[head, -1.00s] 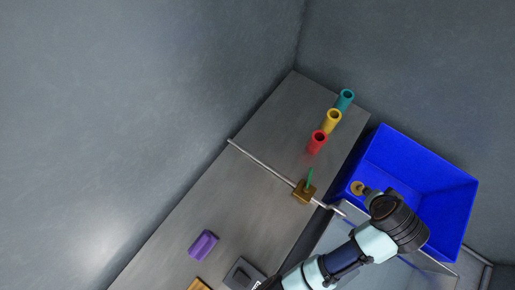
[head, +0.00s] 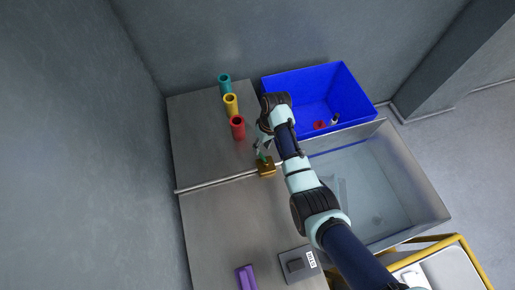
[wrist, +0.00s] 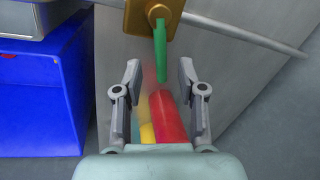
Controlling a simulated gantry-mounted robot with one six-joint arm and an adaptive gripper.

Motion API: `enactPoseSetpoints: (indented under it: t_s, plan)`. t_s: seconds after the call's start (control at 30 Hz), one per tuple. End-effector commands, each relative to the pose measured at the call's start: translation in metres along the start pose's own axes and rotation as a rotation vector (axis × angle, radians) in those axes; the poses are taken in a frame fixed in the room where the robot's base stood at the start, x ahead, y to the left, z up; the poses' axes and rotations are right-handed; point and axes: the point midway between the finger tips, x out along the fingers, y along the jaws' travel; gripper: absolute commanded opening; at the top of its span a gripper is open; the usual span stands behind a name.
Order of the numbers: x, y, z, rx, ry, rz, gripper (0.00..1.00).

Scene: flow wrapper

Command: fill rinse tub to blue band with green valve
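The green valve is a brass block (head: 265,170) on a pipe, with a green lever (head: 262,159). In the wrist view the brass block (wrist: 139,18) is at the top and the green lever (wrist: 160,42) points down toward the space between my fingertips. My gripper (wrist: 159,75) is open, with a finger on each side of the lever's line and nothing held. In the head view my gripper (head: 263,143) is just behind the valve, partly hidden by my arm. The rinse tub (head: 418,178) is the pale box at right.
Red (head: 238,128), yellow (head: 231,105) and teal (head: 224,84) cylinders stand on the metal bench (head: 205,150) behind the valve. A blue bin (head: 345,90) holds small items. A purple object (head: 246,278) and a grey box (head: 296,264) lie in front.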

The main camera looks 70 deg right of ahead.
Motion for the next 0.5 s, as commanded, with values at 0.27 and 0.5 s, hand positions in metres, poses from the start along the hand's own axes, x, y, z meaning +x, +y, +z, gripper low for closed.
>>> enactPoseSetpoints:
  t_s: [0.27, 0.5]
  plan:
    - [0.032, 0.000, -0.001, -0.001, 0.002, 0.001, 0.40]
    - [0.032, 0.000, -0.001, -0.001, 0.002, 0.001, 0.38]
